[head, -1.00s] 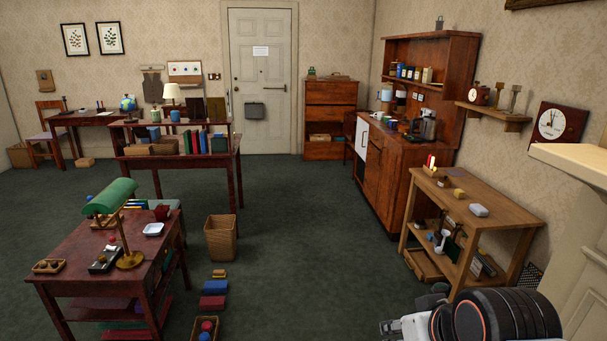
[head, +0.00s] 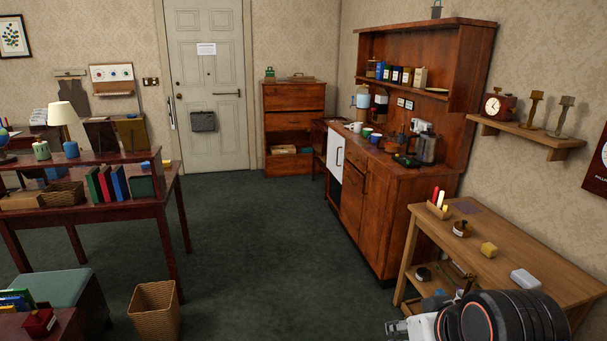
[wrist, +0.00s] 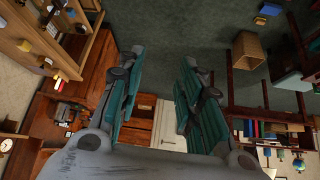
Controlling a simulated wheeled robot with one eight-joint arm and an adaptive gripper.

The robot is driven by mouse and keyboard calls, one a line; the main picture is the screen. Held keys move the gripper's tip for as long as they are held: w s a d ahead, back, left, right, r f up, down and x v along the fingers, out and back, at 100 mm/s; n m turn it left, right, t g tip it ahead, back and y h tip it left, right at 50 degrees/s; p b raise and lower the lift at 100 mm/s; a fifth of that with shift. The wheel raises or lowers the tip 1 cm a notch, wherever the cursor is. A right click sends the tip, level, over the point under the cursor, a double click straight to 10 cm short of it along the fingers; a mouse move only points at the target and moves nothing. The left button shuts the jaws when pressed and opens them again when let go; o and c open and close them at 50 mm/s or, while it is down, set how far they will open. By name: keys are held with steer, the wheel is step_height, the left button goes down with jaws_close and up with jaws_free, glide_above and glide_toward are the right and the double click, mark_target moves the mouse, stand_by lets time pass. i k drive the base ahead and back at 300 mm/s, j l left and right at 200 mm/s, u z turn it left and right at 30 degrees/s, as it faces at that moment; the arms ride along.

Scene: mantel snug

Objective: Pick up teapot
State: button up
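I cannot pick out a teapot for certain in either view. The brown vessel is too small to identify. My gripper (wrist: 160,58) shows in the wrist view with its two teal-padded fingers apart and nothing between them. In the head view, my arm's end is at the lower right, well short of the sideboard.
A light wood side table (head: 500,255) with a yellow block (head: 488,249) stands at the right, near my arm. A dark red desk (head: 90,200) with books is at the left, and a wicker basket (head: 155,310) stands in front. Open green carpet (head: 260,250) lies between.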

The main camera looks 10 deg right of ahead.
mark_target(392, 145)
steer(key=i+u, duration=0.15)
steer(key=i, duration=1.95)
steer(key=i+z, duration=0.2)
steer(key=i, duration=0.3)
steer(key=i+z, duration=0.2)
steer(key=i, duration=0.35)
steer(key=i+j+z, duration=0.2)
steer(key=i, duration=0.3)
steer(key=i+j+z, duration=0.2)
steer(key=i, duration=0.3)
steer(key=i+z, duration=0.35)
steer(key=i, duration=0.3)
